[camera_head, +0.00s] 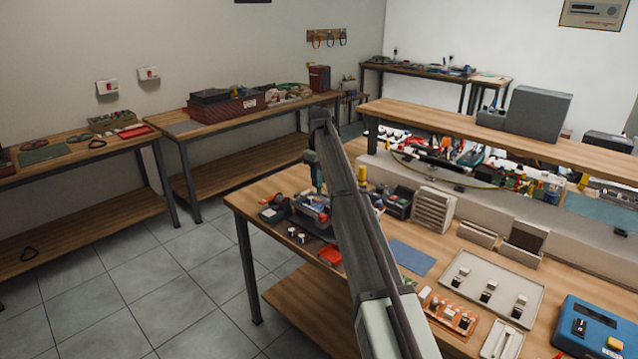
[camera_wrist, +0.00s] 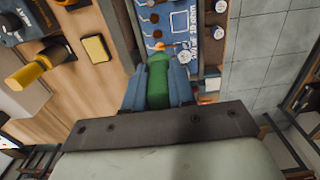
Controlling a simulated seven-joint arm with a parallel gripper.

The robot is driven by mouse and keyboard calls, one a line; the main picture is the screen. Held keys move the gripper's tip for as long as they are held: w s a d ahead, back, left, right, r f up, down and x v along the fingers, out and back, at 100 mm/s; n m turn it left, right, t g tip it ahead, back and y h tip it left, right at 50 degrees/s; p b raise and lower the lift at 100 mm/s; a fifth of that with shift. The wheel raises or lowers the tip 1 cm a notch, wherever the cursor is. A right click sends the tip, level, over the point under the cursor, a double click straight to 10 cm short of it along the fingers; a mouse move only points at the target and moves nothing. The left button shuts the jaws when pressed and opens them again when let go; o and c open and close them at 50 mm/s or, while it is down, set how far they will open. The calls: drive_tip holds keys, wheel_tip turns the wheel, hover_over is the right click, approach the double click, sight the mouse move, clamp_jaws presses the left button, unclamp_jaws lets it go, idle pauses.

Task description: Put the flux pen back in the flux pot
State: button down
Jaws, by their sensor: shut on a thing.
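In the wrist view my gripper (camera_wrist: 160,80) is shut on a green, rounded piece that I take to be the flux pen (camera_wrist: 158,82). Its orange tip (camera_wrist: 160,46) points away from the wrist, over a blue surface with the print "10 ohm" (camera_wrist: 180,22). In the head view my arm crosses the middle and my gripper (camera_head: 317,178) hangs over the workbench's left end, with little of the pen clear. Small round metal-like pieces (camera_wrist: 221,32) show beside the blue surface. I cannot tell which container is the flux pot.
Below the gripper, the workbench (camera_head: 262,190) carries a clear box (camera_head: 312,208), a red item (camera_head: 330,255) and small white cylinders (camera_head: 292,232). A grey tray (camera_head: 470,285) lies to the right. A raised shelf (camera_head: 450,122) runs along the back. Open floor (camera_head: 150,275) lies to the left.

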drive_tip(key=shift+r, duration=0.95)
drive_tip(key=shift+d, duration=0.1)
